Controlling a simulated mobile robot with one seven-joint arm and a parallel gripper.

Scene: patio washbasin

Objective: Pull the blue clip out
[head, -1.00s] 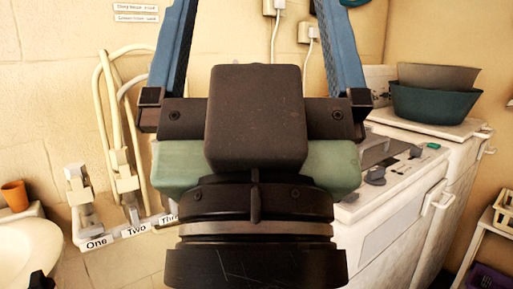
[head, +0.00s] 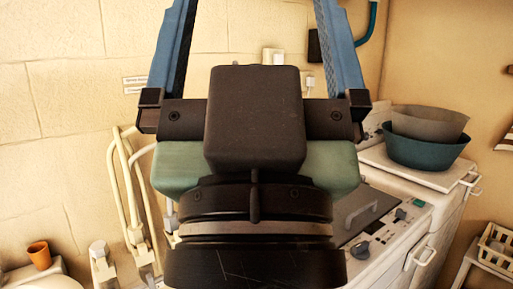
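My gripper (head: 252,12) fills the middle of the head view, its two blue fingers pointing up and spread wide apart. The fingertips run out of the top of the frame. I cannot make out a blue clip with certainty. My gripper's body hides much of the middle of the scene.
A white machine (head: 442,202) with dark knobs stands at right, bearing a teal tub (head: 428,155) with a grey tub (head: 430,123) in it. Pale pipes (head: 128,190) and an orange cup (head: 39,255) are at left. A white basket (head: 497,246) is at lower right.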

